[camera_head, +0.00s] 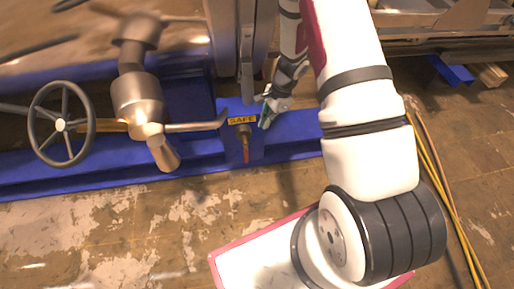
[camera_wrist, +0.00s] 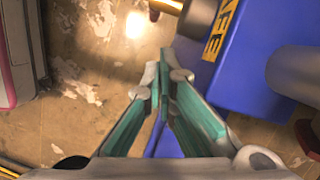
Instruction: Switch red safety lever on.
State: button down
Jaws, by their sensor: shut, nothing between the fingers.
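The red safety lever (camera_head: 246,154) hangs downward below a yellow SAFE label (camera_head: 241,120) on the blue frame in the head view. My gripper (camera_head: 267,112) is just to the right of the label, up and right of the lever, and apart from the lever's red end. In the wrist view my gripper's green-padded fingers (camera_wrist: 164,78) come together at the tips with nothing between them. Part of the label (camera_wrist: 222,30) shows at the upper right there. A dark cylinder with a brass-coloured rod (camera_wrist: 197,17) sits beside it; I cannot tell whether this is the lever.
A handwheel (camera_head: 62,124) and a metal valve body with a pipe (camera_head: 138,95) stand left of the lever. A grey cylinder (camera_wrist: 295,75) is at the wrist view's right. Yellow hoses (camera_head: 442,185) lie on the floor at right.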

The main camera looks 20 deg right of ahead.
aim_at(246, 155)
jog(key=shift+m+h, duration=0.3)
jog(key=shift+m, duration=0.4)
jog(key=f, duration=0.1)
jog(key=s+d+f, duration=0.1)
jog(key=f, duration=0.1)
jog(key=d+f+p, duration=0.1)
jog(key=shift+s+d+f, duration=0.1)
jog(key=shift+s+f, duration=0.2)
jog(key=shift+s, duration=0.05)
jog(key=a+f+b, duration=0.4)
jog(key=a+f, duration=0.2)
jog(key=f, duration=0.3)
jog(key=shift+w+a+f, duration=0.2)
jog(key=shift+f, duration=0.1)
jog(key=shift+f, duration=0.1)
jog(key=shift+w+a+f+y+b, duration=0.1)
jog(key=shift+a+y+b, duration=0.15)
jog(key=shift+y+b, duration=0.2)
